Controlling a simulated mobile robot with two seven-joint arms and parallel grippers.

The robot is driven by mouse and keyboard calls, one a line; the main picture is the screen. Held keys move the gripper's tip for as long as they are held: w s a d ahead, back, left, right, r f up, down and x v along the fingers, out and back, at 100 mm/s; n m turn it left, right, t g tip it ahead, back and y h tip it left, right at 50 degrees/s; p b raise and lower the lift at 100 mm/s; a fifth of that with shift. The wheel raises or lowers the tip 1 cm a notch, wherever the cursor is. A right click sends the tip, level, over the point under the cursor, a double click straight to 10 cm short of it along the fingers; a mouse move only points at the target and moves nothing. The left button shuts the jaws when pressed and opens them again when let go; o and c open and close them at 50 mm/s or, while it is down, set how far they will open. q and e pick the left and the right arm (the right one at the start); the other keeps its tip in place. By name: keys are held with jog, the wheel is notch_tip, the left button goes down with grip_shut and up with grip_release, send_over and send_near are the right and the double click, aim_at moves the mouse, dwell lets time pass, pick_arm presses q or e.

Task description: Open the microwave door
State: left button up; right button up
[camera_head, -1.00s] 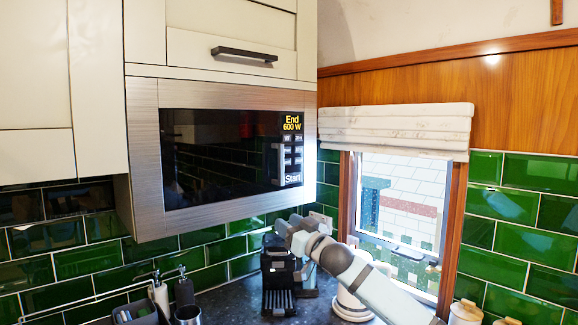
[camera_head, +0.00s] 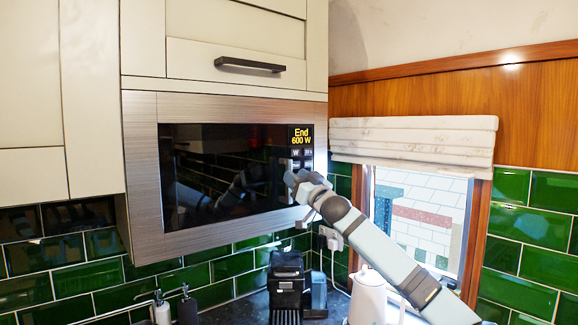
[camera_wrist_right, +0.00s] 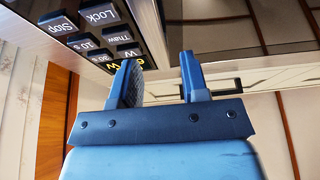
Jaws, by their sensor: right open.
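The microwave (camera_head: 215,225) is built in under the cream cupboards, with a steel frame and dark glass door (camera_head: 205,185). The door is shut. Its lit keypad (camera_head: 301,138) is at the right side and shows large in the right wrist view (camera_wrist_right: 100,35). My right gripper (camera_head: 291,182) is raised in front of the door's right part, over the lower keypad. It covers the place of the pale upright handle. In the right wrist view its fingers (camera_wrist_right: 160,82) are apart with nothing seen between them. I cannot tell whether it touches the microwave. My left gripper is not in view.
A cupboard with a black handle (camera_head: 249,65) is above the microwave. A black coffee machine (camera_head: 287,285) and a white kettle (camera_head: 368,298) stand on the dark counter below my right arm. A window with a blind (camera_head: 415,138) is to the right.

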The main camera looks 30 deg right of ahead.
jog(key=shift+p+x, duration=0.45)
jog(key=shift+x, duration=1.5)
grip_shut()
